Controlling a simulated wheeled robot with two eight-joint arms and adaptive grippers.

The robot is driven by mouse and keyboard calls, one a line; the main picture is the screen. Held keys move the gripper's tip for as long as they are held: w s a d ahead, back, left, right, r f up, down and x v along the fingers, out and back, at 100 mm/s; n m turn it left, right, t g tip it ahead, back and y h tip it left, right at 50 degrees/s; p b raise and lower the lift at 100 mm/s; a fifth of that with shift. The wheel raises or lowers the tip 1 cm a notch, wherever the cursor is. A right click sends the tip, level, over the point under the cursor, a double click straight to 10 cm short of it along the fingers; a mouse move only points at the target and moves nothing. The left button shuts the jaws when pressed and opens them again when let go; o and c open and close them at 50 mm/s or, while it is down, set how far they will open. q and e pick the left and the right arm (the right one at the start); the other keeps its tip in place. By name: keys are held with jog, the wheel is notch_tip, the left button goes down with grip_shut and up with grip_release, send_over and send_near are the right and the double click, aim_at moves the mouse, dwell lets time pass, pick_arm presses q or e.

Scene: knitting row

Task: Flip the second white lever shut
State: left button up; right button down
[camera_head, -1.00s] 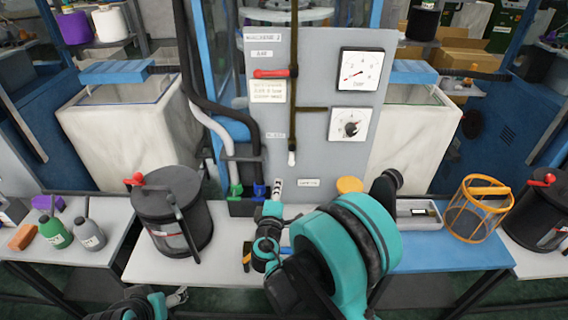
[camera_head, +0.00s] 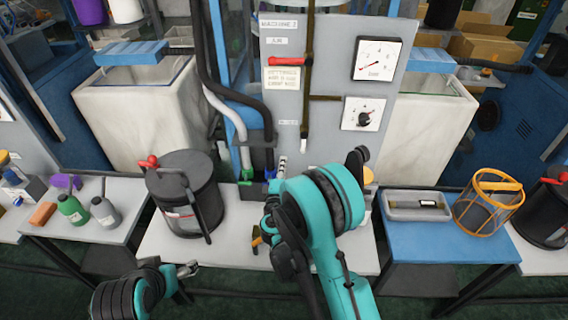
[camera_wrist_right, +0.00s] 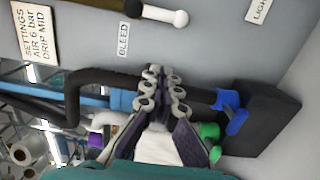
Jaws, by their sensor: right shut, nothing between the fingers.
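The second white lever (camera_head: 304,144) hangs straight down at the lower end of the brown pipe on the grey machine panel. In the right wrist view the white lever (camera_wrist_right: 165,16) lies in line with its dark pipe, beside the BLEED label. My right gripper (camera_head: 282,168) is in front of the panel, below and left of the lever, apart from it. In the wrist view its fingers (camera_wrist_right: 160,92) are shut and empty, below the lever. My left gripper (camera_head: 187,270) is low at the left, by the front of the table; its fingers are too small to read.
Black hoses and green and blue fittings (camera_wrist_right: 230,110) lie close to the right gripper. A black pot (camera_head: 186,193) stands left; an orange basket (camera_head: 488,204) stands right.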

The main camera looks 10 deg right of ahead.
aim_at(304, 143)
pick_arm(q)
jog(key=shift+b, duration=0.5)
pick_arm(e)
jog(key=w+d, duration=0.4)
jog(key=d, duration=0.1)
jog(key=shift+w+d, duration=0.35)
jog(key=shift+w, duration=0.05)
jog(key=shift+w, duration=0.15)
